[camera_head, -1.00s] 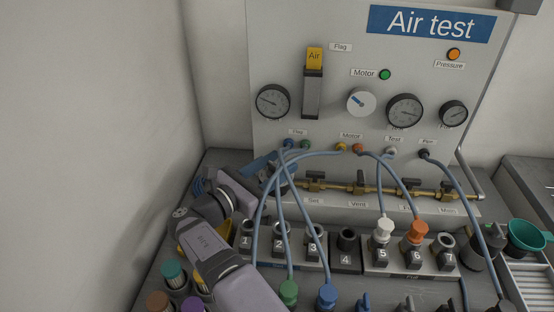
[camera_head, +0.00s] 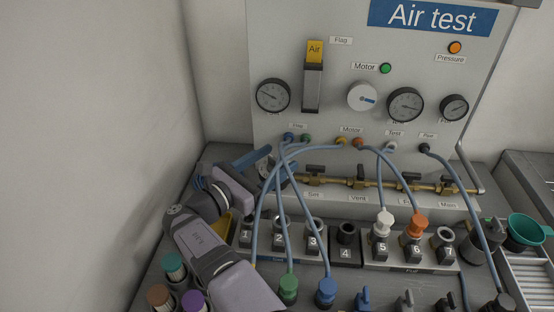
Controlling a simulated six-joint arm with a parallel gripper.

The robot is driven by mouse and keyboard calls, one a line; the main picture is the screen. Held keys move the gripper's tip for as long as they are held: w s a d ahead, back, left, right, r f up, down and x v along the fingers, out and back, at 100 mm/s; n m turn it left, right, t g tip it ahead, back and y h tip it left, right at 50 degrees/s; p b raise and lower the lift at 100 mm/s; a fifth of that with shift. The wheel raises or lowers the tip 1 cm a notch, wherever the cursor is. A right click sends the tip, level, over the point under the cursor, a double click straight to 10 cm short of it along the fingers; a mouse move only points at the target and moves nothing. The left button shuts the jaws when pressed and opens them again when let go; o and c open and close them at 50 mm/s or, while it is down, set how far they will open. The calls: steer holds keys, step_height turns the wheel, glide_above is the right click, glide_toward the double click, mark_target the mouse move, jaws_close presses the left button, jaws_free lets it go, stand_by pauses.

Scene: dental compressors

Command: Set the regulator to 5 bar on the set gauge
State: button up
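My gripper (camera_head: 262,168) is at the left end of the brass pipe row (camera_head: 385,184), below the left gauge. One blue finger shows clearly, pointing up and right. The other is mostly hidden by the gripper body and hoses. A small round grey part shows beside the fingers; I cannot tell if it is the regulator knob or if they touch it. The left round gauge (camera_head: 272,95) has its needle toward the upper left. A middle gauge (camera_head: 405,104) and a right gauge (camera_head: 454,107) are also on the panel. Their scales and small labels are too small to read.
Blue hoses (camera_head: 258,203) arch in front of the panel close to my gripper. Valves with dark handles, one labelled Set (camera_head: 314,181), line the brass pipe. Numbered sockets (camera_head: 346,238) and coloured plugs (camera_head: 288,289) stand in front. The wall is at the left.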

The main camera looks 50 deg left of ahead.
steer(key=s, duration=0.6)
steer(key=shift+d+b, duration=0.35)
steer(key=shift+d, duration=0.05)
steer(key=shift+c, duration=0.6)
